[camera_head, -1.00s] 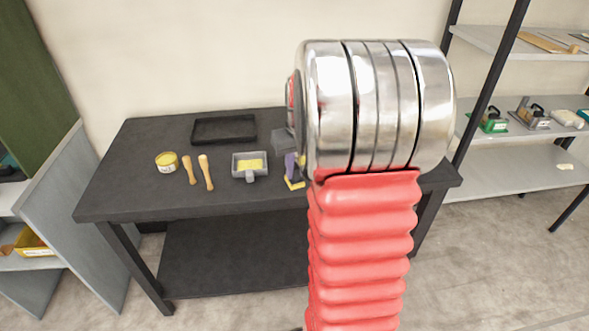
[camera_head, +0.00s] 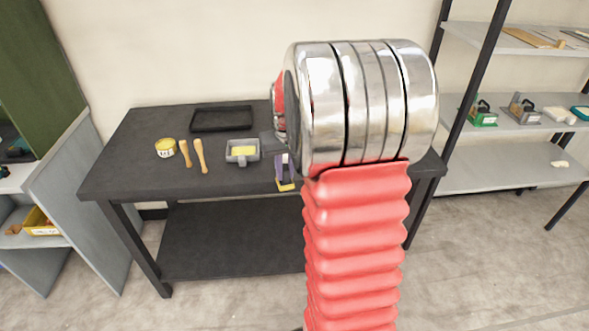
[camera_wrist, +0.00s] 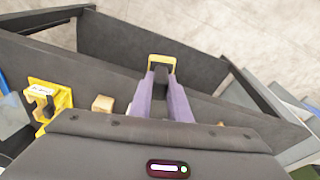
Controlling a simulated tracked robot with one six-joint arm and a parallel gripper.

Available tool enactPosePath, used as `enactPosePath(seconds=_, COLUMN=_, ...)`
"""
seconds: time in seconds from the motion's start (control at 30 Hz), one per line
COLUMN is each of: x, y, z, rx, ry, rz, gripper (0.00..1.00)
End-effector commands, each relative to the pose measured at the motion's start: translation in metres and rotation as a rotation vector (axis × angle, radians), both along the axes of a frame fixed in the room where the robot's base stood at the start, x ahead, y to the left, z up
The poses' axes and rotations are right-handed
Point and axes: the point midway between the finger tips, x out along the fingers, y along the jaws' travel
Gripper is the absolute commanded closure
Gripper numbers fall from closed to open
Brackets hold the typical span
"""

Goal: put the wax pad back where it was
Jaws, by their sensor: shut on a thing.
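A small piece with a yellow edge and a dark middle, which I take to be the wax pad (camera_head: 286,187), is at the tips of my gripper (camera_head: 285,172), near the front edge of the table. In the wrist view, my gripper (camera_wrist: 166,78) has its two purple fingers shut on the wax pad (camera_wrist: 161,58). Part of the pad is hidden by the fingers. My arm hides the right part of the table in the head view. I cannot tell the pad's height above the table.
The black table (camera_head: 125,178) carries a yellow tin (camera_head: 166,148), two wooden-handled tools (camera_head: 201,156), a grey tray (camera_head: 242,161) with something yellow inside and a black tray (camera_head: 221,128).

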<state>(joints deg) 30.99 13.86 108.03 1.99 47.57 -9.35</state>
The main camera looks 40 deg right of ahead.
Motion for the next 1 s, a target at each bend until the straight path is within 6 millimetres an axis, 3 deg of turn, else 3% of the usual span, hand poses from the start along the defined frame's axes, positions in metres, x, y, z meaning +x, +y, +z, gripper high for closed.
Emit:
enactPosePath(seconds=0.27, x=0.027, y=0.042, z=-0.011, rx=0.000, ry=0.000, rz=0.045, gripper=1.00)
enactPosePath(seconds=0.37, x=0.039, y=0.067, z=-0.017, rx=0.001, ry=0.001, rz=0.074, gripper=1.00)
enactPosePath(seconds=0.6, x=0.066, y=0.148, z=-0.034, rx=0.001, ry=0.001, rz=0.191, gripper=1.00)
enactPosePath(seconds=0.8, x=0.078, y=0.218, z=-0.047, rx=0.001, ry=0.000, rz=0.306, gripper=1.00)
enactPosePath(seconds=1.0, x=0.080, y=0.264, z=-0.054, rx=0.001, ry=-0.001, rz=0.385, gripper=1.00)
